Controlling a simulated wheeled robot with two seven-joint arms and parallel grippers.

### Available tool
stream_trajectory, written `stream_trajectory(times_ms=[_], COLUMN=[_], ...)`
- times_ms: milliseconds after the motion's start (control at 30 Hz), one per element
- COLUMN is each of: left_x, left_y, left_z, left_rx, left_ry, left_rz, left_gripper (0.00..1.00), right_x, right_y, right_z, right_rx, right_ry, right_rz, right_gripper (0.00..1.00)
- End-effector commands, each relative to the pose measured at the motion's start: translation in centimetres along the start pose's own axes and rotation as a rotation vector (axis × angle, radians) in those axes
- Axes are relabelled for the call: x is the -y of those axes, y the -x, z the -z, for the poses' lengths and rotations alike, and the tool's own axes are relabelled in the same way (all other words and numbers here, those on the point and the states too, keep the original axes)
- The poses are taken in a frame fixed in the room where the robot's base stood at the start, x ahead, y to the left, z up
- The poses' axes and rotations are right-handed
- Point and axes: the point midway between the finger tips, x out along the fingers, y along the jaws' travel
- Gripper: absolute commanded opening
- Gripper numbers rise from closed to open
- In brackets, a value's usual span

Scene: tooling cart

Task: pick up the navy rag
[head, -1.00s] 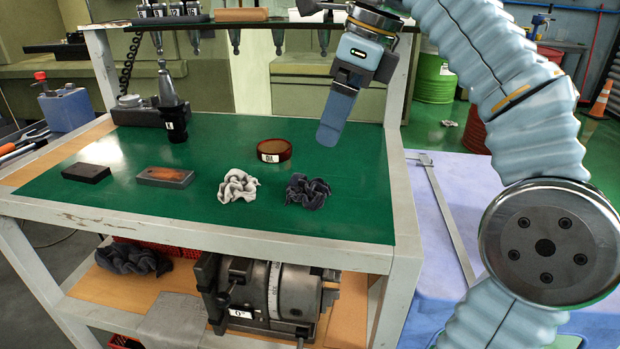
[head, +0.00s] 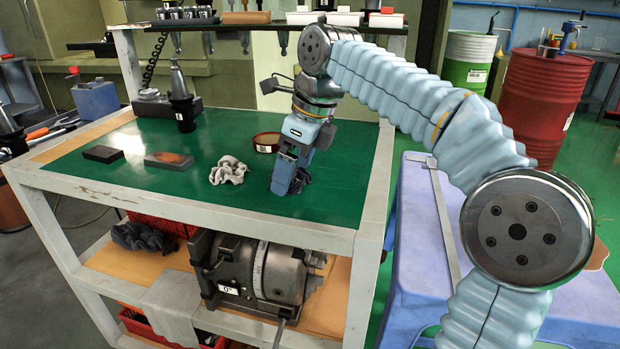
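The navy rag (head: 304,178) lies crumpled on the green top of the cart, right of the pale grey rag (head: 228,171). Only a small dark part of it shows, to the right of my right gripper (head: 289,180); the rest is hidden behind the gripper. The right gripper points down, with its fingers at the rag close to the green surface. One blue finger shows in front, and I cannot tell whether the fingers are closed on the cloth. My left gripper is not in view.
A round dark red tin (head: 266,142) stands just behind the gripper. Two flat blocks (head: 103,153) (head: 169,160) and a black tool holder (head: 184,110) stand to the left. Another dark rag (head: 143,237) lies on the lower shelf. The top's front right is clear.

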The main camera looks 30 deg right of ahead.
Motion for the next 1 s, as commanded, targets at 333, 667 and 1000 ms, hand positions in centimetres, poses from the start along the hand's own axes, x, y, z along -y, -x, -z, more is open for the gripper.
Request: stream_trajectory(times_ms=[333,667,1000], left_x=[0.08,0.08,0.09], left_y=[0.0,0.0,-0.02], left_z=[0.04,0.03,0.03], left_rx=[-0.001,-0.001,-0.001], left_ry=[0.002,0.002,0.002], left_rz=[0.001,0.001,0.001], left_gripper=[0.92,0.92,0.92], right_x=[-0.15,-0.14,-0.15], right_y=[-0.89,-0.87,-0.42], right_z=[-0.66,-0.63,-0.79], right_rx=[0.003,0.002,0.002], right_ry=[-0.001,-0.001,0.0], right_rz=[0.001,0.001,0.0], right_gripper=[0.91,0.41,0.41])
